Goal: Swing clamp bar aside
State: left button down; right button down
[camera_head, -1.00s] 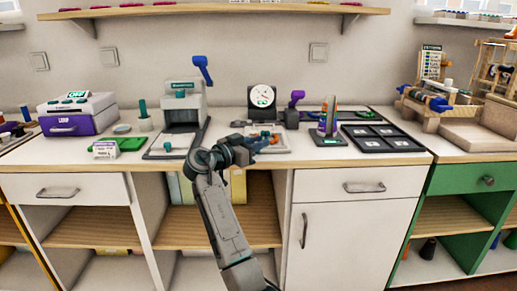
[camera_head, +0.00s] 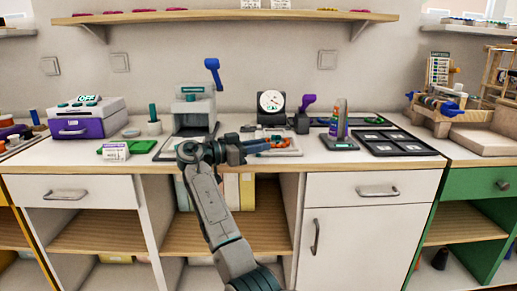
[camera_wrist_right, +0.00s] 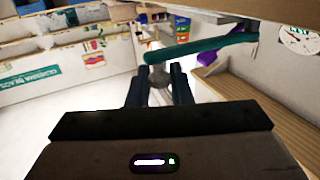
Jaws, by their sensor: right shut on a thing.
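My right gripper (camera_head: 244,149) reaches over the counter's front edge, pointing right, beside a white tray (camera_head: 291,150) with small orange and blue parts. In the right wrist view its two dark fingers (camera_wrist_right: 160,86) are closed around a round grey knob (camera_wrist_right: 158,76). A long teal bar (camera_wrist_right: 205,44), which looks like the clamp bar, crosses just beyond the fingertips and slants up to the right. Whether the knob is fixed to this bar is hard to see. In the head view the arm and gripper hide part of the bar. My left gripper is not in view.
A dial gauge (camera_head: 271,103) and a purple-handled tool (camera_head: 307,102) stand behind the tray. A black tray (camera_head: 400,150) lies right. A purple box (camera_head: 80,129) is left.

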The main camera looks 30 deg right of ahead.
dwell(0.3)
jog(key=c, duration=1.4)
grip_release()
jog(key=shift+w, duration=0.1)
jog(key=shift+a, duration=0.1)
jog(key=a, duration=0.7)
jog(key=w+a, duration=0.1)
jog(key=a, duration=0.2)
jog(key=shift+a+p, duration=0.35)
